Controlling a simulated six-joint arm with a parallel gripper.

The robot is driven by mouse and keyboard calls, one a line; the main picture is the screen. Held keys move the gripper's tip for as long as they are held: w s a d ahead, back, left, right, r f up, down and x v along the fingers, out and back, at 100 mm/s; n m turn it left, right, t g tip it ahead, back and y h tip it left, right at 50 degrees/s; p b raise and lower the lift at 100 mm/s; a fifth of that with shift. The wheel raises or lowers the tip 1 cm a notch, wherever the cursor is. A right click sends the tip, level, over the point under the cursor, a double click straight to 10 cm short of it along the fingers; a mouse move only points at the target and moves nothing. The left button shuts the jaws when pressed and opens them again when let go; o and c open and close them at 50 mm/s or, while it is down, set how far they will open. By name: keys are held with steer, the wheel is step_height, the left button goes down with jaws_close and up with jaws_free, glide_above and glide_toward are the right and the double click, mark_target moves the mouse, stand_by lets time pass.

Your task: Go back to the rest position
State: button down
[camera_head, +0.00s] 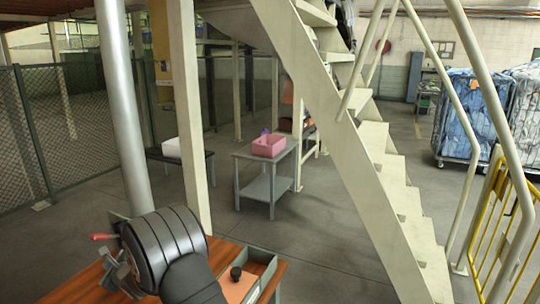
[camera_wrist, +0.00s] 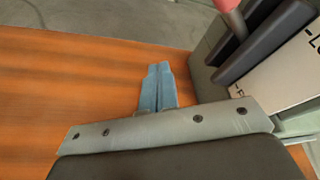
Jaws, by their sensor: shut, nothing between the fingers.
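My gripper (camera_wrist: 158,66) shows in the wrist view as two blue fingers pressed together above the orange-brown wooden table (camera_wrist: 60,80). Nothing is between the fingers. In the head view my dark arm bends over the near edge of the same table (camera_head: 85,288), at the lower left. The gripper end there is partly hidden behind the arm. I cannot make out a sling bag in either view.
A red-handled thing (camera_head: 103,236) stands close to my arm's left side. A grey open tray (camera_head: 262,268) and a black knob-like thing (camera_head: 236,273) are to its right. A pink crate (camera_head: 268,147) sits on a farther grey table. Stairs rise at right.

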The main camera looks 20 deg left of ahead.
steer(key=shift+w+f, duration=0.3)
steer(key=shift+f, duration=0.25)
steer(key=shift+r, duration=0.1)
